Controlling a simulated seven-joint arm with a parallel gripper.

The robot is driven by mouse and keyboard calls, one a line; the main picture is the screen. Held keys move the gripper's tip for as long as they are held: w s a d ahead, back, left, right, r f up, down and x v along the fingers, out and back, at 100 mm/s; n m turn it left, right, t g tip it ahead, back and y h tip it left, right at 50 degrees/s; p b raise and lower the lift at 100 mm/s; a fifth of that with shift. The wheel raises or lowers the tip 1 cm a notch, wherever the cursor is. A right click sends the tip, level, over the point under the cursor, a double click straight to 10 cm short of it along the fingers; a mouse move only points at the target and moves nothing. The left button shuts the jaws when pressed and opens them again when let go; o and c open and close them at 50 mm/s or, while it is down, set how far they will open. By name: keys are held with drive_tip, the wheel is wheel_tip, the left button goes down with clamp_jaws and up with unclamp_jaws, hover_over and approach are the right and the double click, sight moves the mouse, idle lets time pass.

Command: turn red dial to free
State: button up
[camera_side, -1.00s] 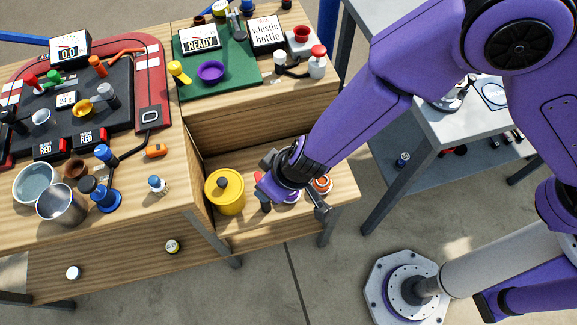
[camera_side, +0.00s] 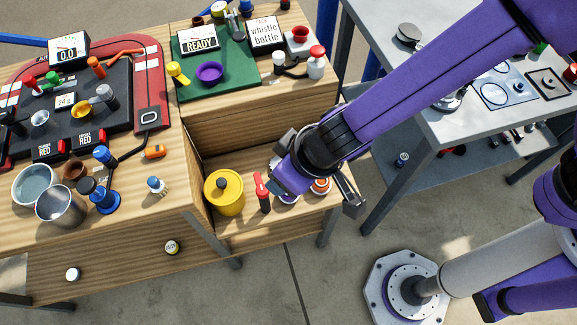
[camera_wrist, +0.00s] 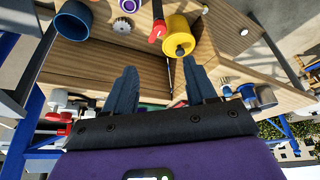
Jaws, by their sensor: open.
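A red-handled piece with a dark body, probably the red dial (camera_side: 262,187), stands on the lower wooden shelf, just right of the yellow canister. Its red part also shows at the top of the wrist view (camera_wrist: 157,31); no setting on it can be read. My gripper (camera_side: 282,180) is over the same shelf, right of the red piece, and partly hides the things behind it. In the wrist view its two dark blue fingers (camera_wrist: 161,88) are wide apart with nothing between them. The red piece lies beyond the fingertips, apart from them.
The yellow canister (camera_side: 224,192) stands close left of the red piece, near the shelf's side wall. An orange-and-white round thing (camera_side: 321,186) is to the right, partly under my wrist. The crowded upper bench with a black-and-red board (camera_side: 152,92) and green mat (camera_side: 232,80) rises beside the shelf.

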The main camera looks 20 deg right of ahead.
idle(0.3)
wheel_tip(320, 180, up, 2)
drive_tip(key=m+y, duration=0.3)
drive_tip(key=m, duration=0.3)
hover_over(262, 189)
drive_tip(key=s+a, duration=0.1)
drive_tip(key=w+m+g+y, duration=0.1)
drive_tip(key=w+m+g, duration=0.1)
drive_tip(key=m+g, duration=0.35)
drive_tip(key=w+d+f+m+h, duration=0.2)
drive_tip(key=w+d+m+h, duration=0.1)
drive_tip(key=d+m, duration=0.45)
drive_tip(key=x, duration=1.1)
drive_tip(key=s+x, duration=0.1)
drive_tip(key=x, duration=0.5)
drive_tip(key=shift+a, duration=0.4)
